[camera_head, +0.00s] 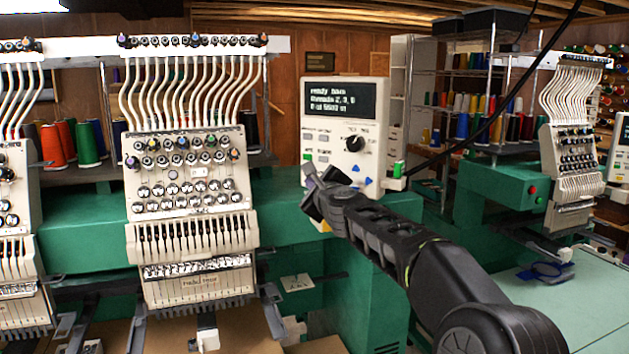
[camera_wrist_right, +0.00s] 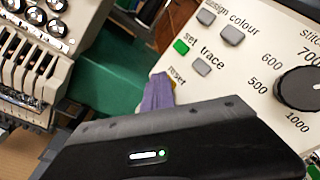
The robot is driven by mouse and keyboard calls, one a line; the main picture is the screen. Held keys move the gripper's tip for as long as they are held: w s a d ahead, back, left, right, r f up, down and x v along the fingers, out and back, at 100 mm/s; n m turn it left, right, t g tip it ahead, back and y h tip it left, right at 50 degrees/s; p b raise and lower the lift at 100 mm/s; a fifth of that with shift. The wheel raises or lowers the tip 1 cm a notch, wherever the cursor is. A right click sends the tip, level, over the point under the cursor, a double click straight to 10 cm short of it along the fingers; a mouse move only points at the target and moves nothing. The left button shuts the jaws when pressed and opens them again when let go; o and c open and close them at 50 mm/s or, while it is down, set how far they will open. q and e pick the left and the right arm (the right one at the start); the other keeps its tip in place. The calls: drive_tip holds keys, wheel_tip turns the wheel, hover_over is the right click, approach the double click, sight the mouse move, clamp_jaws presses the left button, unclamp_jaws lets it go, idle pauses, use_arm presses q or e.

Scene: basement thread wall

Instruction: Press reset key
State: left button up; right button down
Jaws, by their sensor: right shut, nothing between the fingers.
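The white control panel (camera_head: 375,140) of the embroidery machine stands upright with a lit text screen and a black dial. The right wrist view shows the panel (camera_wrist_right: 245,75) close up and tilted. The word "reset" (camera_wrist_right: 177,76) is printed at its lower left edge, below the green "set" key (camera_wrist_right: 181,47) and beside the grey "trace" key (camera_wrist_right: 201,67). I cannot make out the reset key itself; the gripper covers that area. My right gripper (camera_head: 311,180) is shut and empty at the panel's lower left. Its purple fingertip (camera_wrist_right: 158,93) overlaps the panel edge by the label; contact is unclear.
A multi-needle embroidery head (camera_head: 190,180) stands left of the panel, on a green machine body (camera_head: 85,235). Another machine (camera_head: 575,150) stands at the right beside a pale green table (camera_head: 585,310). Thread cones fill shelves behind. A black cable (camera_head: 490,115) hangs at the right.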

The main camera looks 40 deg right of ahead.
drive_tip(key=shift+a, duration=0.1)
drive_tip(key=shift+s+a, duration=0.35)
drive_tip(key=shift+a, duration=0.35)
drive_tip(key=shift+a, duration=0.1)
drive_tip(key=a, duration=0.1)
drive_tip(key=s+a, duration=0.1)
drive_tip(key=a, duration=0.2)
drive_tip(key=shift+s+a, duration=0.25)
drive_tip(key=shift+s, duration=0.15)
drive_tip(key=shift+f, duration=0.1)
idle(0.4)
